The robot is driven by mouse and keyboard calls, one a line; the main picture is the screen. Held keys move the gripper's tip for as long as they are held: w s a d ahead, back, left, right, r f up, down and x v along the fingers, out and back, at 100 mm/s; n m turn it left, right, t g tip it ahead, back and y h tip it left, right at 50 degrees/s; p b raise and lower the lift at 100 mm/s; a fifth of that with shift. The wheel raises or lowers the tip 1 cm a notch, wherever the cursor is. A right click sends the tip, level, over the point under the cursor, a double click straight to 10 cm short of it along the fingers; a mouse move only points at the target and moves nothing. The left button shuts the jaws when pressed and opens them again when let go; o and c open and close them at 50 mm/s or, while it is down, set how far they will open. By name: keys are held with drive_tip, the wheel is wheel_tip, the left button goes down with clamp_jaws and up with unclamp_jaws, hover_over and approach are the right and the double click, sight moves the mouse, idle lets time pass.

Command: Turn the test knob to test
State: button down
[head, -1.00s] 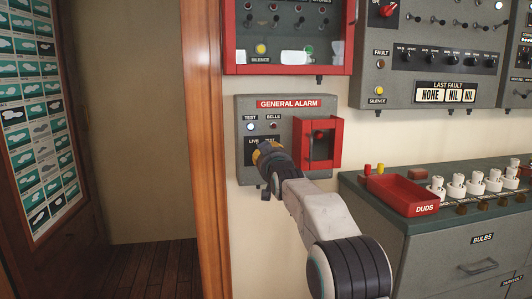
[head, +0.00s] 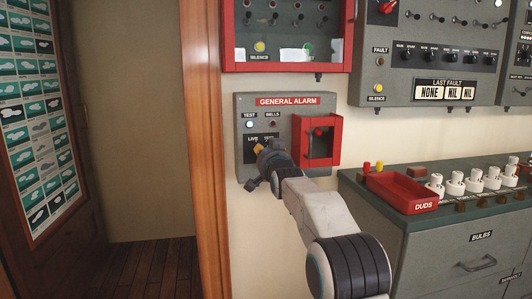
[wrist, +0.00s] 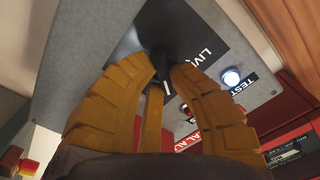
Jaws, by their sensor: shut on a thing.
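The grey general alarm panel (head: 243,180) hangs on the wall, with LIVE and TEST labels above my gripper (head: 259,153). In the head view my gripper hides the test knob. In the wrist view the knob (wrist: 160,67) is black with a white pointer line, on a dark plate. The yellow fingertips of my gripper (wrist: 164,66) are closed on it from both sides.
A red guard box (head: 331,153) with a red-knobbed switch inside sits just right of my gripper. A red-framed alarm case (head: 287,70) is above. The bulbs cabinet (head: 438,236) with the red duds tray (head: 399,193) stands at the right. A wooden post (head: 203,150) is left.

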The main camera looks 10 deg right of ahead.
drive_tip(key=shift+a, duration=0.1)
idle(0.3)
drive_tip(key=c, duration=1.1)
unclamp_jaws()
drive_tip(key=shift+c, duration=0.2)
drive_tip(key=s, duration=1.2)
drive_tip(key=s+n+g+p, duration=0.3)
drive_tip(key=s+g+p, duration=0.4)
drive_tip(key=s, duration=1.4)
drive_tip(key=s+n+g+p, duration=0.4)
drive_tip(key=s+g+p, duration=0.3)
drive_tip(key=s+p, duration=1)
drive_tip(key=s, duration=0.4)
drive_tip(key=shift+a+f+g+p, duration=0.2)
drive_tip(key=shift+g+p, duration=0.1)
drive_tip(key=shift+p, duration=0.1)
